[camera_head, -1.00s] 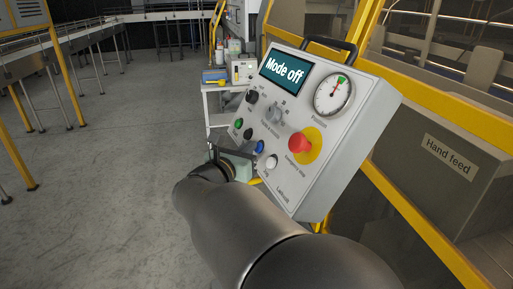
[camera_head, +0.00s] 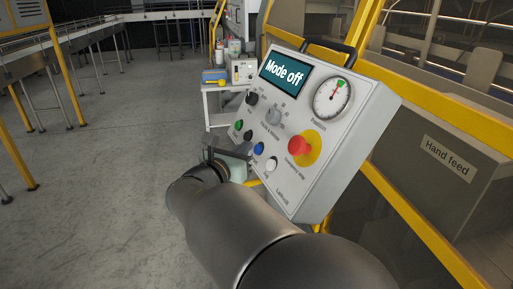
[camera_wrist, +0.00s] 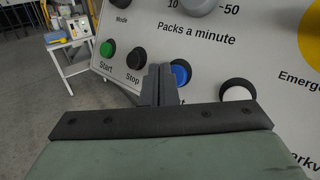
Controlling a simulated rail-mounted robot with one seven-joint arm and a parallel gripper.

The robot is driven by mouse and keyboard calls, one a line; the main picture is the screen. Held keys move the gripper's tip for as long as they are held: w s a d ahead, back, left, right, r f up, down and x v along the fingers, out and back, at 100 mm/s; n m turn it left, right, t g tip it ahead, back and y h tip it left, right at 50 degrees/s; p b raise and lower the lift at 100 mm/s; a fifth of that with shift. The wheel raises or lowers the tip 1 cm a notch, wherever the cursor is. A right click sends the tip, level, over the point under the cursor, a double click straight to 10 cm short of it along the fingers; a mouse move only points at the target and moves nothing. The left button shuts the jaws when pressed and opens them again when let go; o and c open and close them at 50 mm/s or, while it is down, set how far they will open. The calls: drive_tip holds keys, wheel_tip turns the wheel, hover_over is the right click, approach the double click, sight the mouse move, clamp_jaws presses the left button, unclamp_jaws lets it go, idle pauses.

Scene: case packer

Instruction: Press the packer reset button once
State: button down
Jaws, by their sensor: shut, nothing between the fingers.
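The grey control panel (camera_head: 345,120) has a blue button (camera_head: 259,148), which also shows in the wrist view (camera_wrist: 181,72). The blue button's label is mostly hidden behind my fingers; only a final "t" shows. My gripper (camera_wrist: 159,72) is shut and empty, its dark fingertips between the black Stop button (camera_wrist: 136,58) and the blue button. The fingers overlap the blue button's left edge in the wrist view; I cannot tell whether they touch it. In the head view my gripper is at the panel's lower left. The panel screen (camera_head: 286,72) reads "Mode off".
A green Start button (camera_wrist: 107,48), a white button (camera_wrist: 238,92) and a red emergency stop (camera_head: 300,146) are close by. A yellow frame (camera_head: 420,225) stands right of the panel. A small white table (camera_head: 225,88) stands behind. Open floor lies at left.

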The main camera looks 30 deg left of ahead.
drive_tip(key=s+a+p, duration=0.1)
drive_tip(key=s+r+p, duration=0.1)
drive_tip(key=s+a+r+p, duration=0.1)
drive_tip(key=shift+s+a+r, duration=0.25)
drive_tip(key=shift+a, duration=0.05)
idle(0.3)
idle(0.7)
